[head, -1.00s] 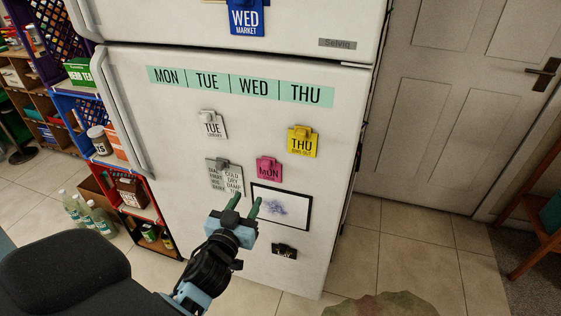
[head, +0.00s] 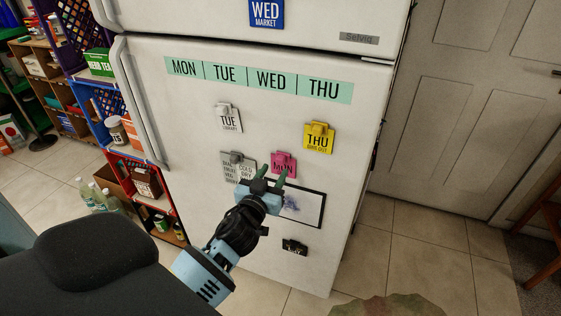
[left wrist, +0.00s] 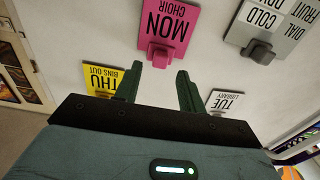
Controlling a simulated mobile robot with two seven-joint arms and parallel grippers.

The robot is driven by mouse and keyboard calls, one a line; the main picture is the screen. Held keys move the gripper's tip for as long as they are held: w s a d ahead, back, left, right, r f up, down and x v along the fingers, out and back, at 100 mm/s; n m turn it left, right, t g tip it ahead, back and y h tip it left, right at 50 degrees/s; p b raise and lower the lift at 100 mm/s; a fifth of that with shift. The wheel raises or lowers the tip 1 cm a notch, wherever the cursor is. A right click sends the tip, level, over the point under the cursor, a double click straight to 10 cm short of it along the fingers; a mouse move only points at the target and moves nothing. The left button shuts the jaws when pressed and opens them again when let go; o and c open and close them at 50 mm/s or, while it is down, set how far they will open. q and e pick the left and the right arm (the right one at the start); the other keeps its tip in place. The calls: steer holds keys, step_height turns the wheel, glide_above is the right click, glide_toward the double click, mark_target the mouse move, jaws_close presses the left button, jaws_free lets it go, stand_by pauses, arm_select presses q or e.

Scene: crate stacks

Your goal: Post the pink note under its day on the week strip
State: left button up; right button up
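The pink note (head: 284,161) reads MON and hangs by a pink clip on the lower fridge door. In the left wrist view the note (left wrist: 168,22) reads MON CHOIR upside down, its clip (left wrist: 158,56) just beyond my fingertips. The green week strip (head: 258,79) runs MON, TUE, WED, THU across the upper part of that door, with MON (head: 184,68) leftmost. My left gripper (head: 273,178) is open and empty, just below the pink note; its two green fingers are apart in the left wrist view (left wrist: 160,82). My right gripper is not in view.
The white TUE note (head: 229,118), yellow THU note (head: 318,138), grey list (head: 238,168), framed drawing (head: 310,209) and black note (head: 295,247) hang nearby. A blue WED note (head: 266,12) is above the strip. Door space under MON is bare. The fridge handle (head: 142,105) is at left.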

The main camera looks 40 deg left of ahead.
mark_target(279, 163)
arm_select(q)
steer(key=shift+x, duration=1.95)
steer(key=shift+c, duration=0.6)
steer(key=c, duration=0.6)
steer(key=shift+v, duration=2.55)
steer(key=shift+c, duration=0.2)
